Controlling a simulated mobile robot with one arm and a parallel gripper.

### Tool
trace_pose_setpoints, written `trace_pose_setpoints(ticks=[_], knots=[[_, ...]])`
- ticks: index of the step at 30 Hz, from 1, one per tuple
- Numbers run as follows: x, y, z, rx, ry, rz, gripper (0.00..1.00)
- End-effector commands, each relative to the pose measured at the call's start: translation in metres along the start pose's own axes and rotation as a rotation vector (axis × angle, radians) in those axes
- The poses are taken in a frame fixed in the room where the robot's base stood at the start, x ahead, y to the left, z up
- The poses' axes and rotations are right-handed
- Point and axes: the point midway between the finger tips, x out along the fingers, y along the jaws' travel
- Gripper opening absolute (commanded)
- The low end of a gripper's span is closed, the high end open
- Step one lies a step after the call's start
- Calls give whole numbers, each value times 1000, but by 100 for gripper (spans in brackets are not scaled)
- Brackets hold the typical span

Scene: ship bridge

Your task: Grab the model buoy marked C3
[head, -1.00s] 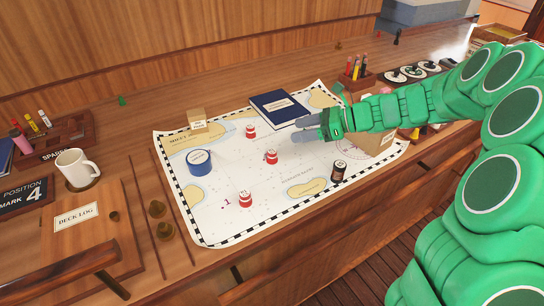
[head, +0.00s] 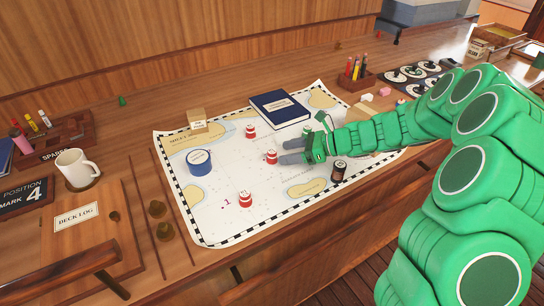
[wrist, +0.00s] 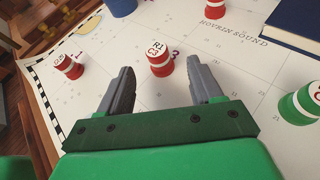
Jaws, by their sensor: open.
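The model buoy marked C3 (wrist: 159,60) is red with a white band, and its white top reads R1 C3 in the wrist view. It stands upright on the chart, just beyond and between my open fingertips. In the head view the same buoy (head: 271,157) stands mid-chart, just left of my gripper (head: 286,152). In the wrist view my gripper (wrist: 164,80) is open with nothing between its grey fingers. Another red and white buoy (wrist: 68,67) stands to the left, and one more (wrist: 215,8) stands at the top.
The chart (head: 240,222) lies on the wooden counter. A green and white buoy (wrist: 301,104) stands right of my fingers. A blue round container (head: 200,163), a dark can (head: 339,171) and a blue book (head: 282,109) also rest on the chart. The chart between the buoys is clear.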

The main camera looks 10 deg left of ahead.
Motion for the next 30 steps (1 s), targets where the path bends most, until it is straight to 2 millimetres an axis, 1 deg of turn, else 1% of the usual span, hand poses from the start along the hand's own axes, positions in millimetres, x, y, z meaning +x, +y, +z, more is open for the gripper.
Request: trace_pose_setpoints(ticks=[6,9,12,17,20,21,29,30], knots=[[27,1,0,0,-1,3,65],[37,0,0,0,0,1,65],[40,0,0,0,1,-1,65],[40,0,0,0,0,-1,65],[40,0,0,0,0,-1,53],[40,0,0,0,0,-1,46],[40,0,0,0,0,-1,7],[40,0,0,0,0,-1,6]])
